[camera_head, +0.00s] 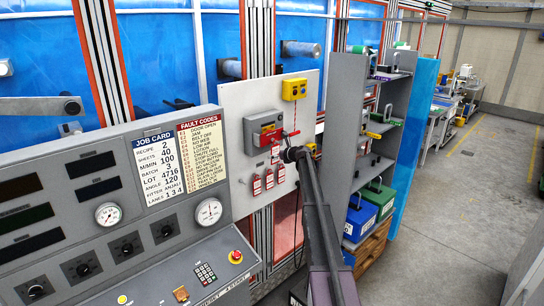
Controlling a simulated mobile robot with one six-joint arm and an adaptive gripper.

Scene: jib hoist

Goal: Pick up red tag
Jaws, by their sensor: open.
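Several red tags hang in a row on the lower part of a pale panel: a left tag (257,186), a middle tag (268,179) and a right tag (280,173). Each has pale markings. My gripper (284,155) is at the end of my dark arm, in front of the panel. In the picture it is just above and to the right of the right tag. It is open and holds nothing that I can see. Its fingers are small and partly hidden by my wrist, and I cannot tell its distance from the panel.
A red and grey switch box (264,130) and a yellow box (294,89) are mounted above the tags. A sloped control console (190,270) stands at left. A grey shelf unit (346,100) with green and blue cases stands right of the panel. The floor at far right is clear.

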